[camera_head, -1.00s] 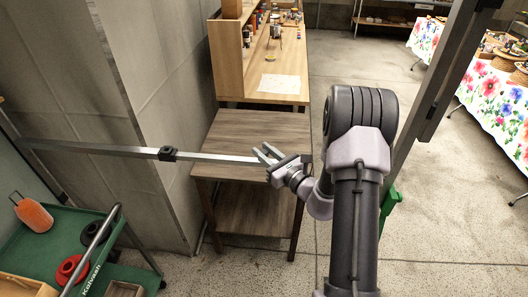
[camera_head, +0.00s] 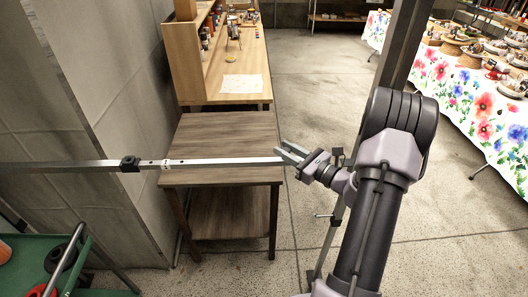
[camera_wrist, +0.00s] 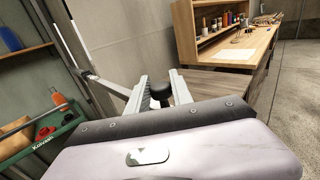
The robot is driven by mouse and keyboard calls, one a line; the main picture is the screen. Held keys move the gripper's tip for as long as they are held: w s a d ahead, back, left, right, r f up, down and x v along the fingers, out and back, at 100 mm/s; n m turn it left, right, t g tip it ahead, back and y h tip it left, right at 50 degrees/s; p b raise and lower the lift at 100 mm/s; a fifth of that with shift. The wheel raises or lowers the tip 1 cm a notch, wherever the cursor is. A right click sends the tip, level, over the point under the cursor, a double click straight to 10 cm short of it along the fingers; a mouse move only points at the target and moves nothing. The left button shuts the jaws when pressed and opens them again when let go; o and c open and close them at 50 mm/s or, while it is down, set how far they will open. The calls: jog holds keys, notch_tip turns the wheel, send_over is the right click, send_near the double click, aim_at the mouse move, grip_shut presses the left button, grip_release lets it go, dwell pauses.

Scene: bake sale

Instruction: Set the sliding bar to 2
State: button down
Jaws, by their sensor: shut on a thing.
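The sliding bar (camera_head: 220,161) is a thin metal bar running left to right across the head view, above a wooden side table. It passes through a black clamp (camera_head: 130,163). Just right of the clamp, small dark holes and a pale mark show on the bar; any number is too small to read. My gripper (camera_head: 288,152) is at the bar's right end. In the wrist view, my gripper (camera_wrist: 161,88) has its fingers around a black knob (camera_wrist: 181,93), and part of the bar (camera_wrist: 110,87) shows beyond. My gripper is shut on the bar's end; the exact contact is partly hidden.
The wooden side table (camera_head: 225,128) stands below the bar, with a workbench (camera_head: 232,90) behind it. A green cart (camera_head: 32,262) stands at lower left by a grey wall panel. A flowered-cloth table (camera_head: 455,85) is at right. The floor between is clear.

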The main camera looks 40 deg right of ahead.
jog(key=shift+s+d, duration=0.45)
jog(key=shift+d, duration=0.2)
jog(key=shift+s+d, duration=0.45)
jog(key=shift+d, duration=0.2)
jog(key=c, duration=1.1)
grip_release()
jog(key=shift+c, duration=0.2)
jog(key=s+d+p, duration=0.2)
jog(key=s+d, duration=0.1)
jog(key=s, duration=1.4)
jog(key=shift+d+p, duration=0.15)
jog(key=shift+p, duration=0.15)
